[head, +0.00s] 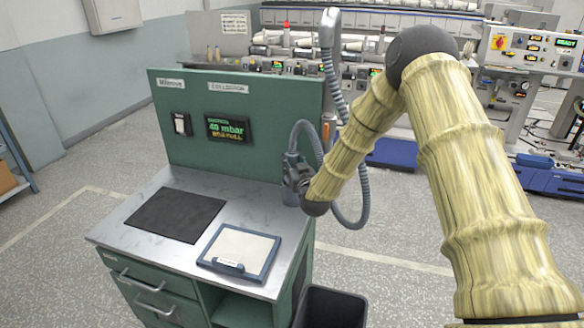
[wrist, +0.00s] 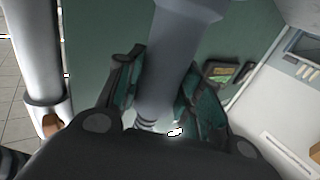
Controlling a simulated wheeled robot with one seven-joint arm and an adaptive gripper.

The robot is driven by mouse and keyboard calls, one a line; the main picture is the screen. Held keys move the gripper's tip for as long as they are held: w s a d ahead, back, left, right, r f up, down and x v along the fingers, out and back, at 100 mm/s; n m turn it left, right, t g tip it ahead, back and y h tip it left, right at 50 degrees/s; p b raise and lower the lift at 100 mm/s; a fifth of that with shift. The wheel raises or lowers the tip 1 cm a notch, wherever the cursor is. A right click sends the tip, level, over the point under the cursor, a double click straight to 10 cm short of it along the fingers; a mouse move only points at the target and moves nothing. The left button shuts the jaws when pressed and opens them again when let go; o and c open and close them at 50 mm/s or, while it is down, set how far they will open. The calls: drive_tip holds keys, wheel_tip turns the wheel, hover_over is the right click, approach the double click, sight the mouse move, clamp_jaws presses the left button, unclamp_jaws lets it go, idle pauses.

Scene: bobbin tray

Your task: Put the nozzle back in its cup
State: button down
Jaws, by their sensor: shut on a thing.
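The nozzle (wrist: 168,72) is a smooth blue-grey tube in the wrist view. My gripper (wrist: 157,85) is shut around it, with a green-padded finger on each side. A wider collar shows at the top of that view; I cannot tell whether it belongs to the nozzle or the cup. In the head view my gripper (head: 300,179) is at the right end of the metal worktop, in front of the green panel. A small blue-grey form below it, probably the cup (head: 290,198), is mostly hidden. I cannot tell whether the nozzle is inside it.
A ribbed grey hose (head: 332,75) hangs from above and loops beside my gripper. The worktop (head: 150,192) holds a dark mat (head: 175,213) and a blue-framed tray (head: 240,250). The green panel (head: 255,100) stands behind. A black bin (head: 330,308) is below right.

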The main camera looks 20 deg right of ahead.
drive_tip(key=shift+f, duration=1.15)
drive_tip(key=shift+d, duration=0.1)
drive_tip(key=shift+f, duration=0.15)
drive_tip(key=c, duration=0.9)
unclamp_jaws()
drive_tip(key=shift+c, duration=0.2)
drive_tip(key=s+b, duration=0.4)
drive_tip(key=s, duration=0.8)
